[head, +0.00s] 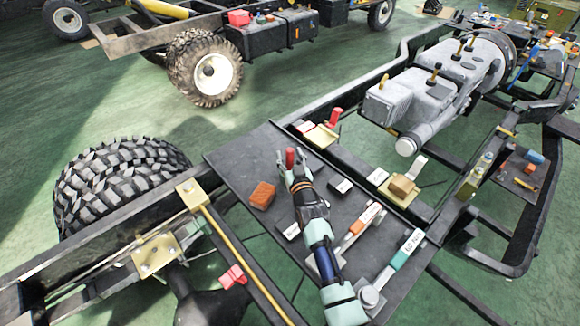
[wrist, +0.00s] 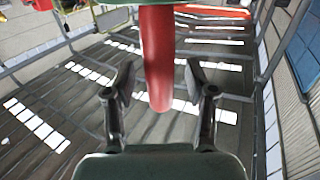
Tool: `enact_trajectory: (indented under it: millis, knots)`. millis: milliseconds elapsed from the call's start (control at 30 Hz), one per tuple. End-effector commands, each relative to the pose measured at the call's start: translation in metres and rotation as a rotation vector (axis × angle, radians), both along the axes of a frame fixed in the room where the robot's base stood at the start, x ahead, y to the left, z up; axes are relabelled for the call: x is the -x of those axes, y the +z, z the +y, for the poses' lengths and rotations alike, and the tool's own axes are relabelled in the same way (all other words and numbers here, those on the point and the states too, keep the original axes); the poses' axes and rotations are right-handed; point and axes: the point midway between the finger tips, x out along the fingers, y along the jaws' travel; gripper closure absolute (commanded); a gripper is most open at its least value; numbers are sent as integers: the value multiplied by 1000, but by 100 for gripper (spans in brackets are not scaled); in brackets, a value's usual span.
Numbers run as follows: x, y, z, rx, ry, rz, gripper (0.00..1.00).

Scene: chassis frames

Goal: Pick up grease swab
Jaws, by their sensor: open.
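A red rounded handle (head: 290,158) stands up at the far left part of the dark tray, at the tip of my arm. I take it for the grease swab, but its lower part is hidden. In the wrist view the red handle (wrist: 158,55) reaches down from the top, with its rounded end between the fingers. My gripper (head: 291,176) is at the handle in the head view. In the wrist view my gripper (wrist: 160,88) is open, with a finger on each side of the red handle and gaps showing at both sides.
The dark tray (head: 235,150) lies across the chassis rails. On it are a rust-orange block (head: 262,195), a black labelled block (head: 340,187), an orange-and-white brush (head: 363,220) and a teal-handled labelled tool (head: 405,250). A tan block (head: 402,187) and a red-handled piece (head: 333,118) sit along the right rail.

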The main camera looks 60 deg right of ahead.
Motion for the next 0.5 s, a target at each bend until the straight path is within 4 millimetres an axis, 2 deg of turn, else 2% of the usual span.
enact_trajectory:
  millis: [67,400,500]
  knots:
    - [0,1,0,0,0,0,44]
    - [0,1,0,0,0,0,100]
    - [0,1,0,1,0,-1,100]
